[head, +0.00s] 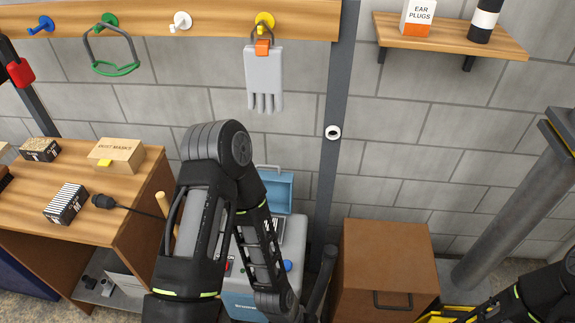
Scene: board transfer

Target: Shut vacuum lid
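The vacuum (299,240) is a grey and blue box on the floor below the wall, largely hidden behind my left arm. Its blue lid (279,188) stands raised at the back, with a handle on top. Dark slotted parts show below the lid, and a blue knob sits on the vacuum's top. My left arm rises in front of the vacuum and bends down again to the bottom edge; its gripper is not in view. Part of my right arm shows at the lower right; its gripper is out of view.
A wooden workbench (125,196) with boxes stands at the left. A brown cabinet (385,255) stands right of the vacuum. A grey post (335,100) rises behind the vacuum. A grey pipe (510,220) leans at the right. A dark upright cylinder (321,280) stands beside the vacuum.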

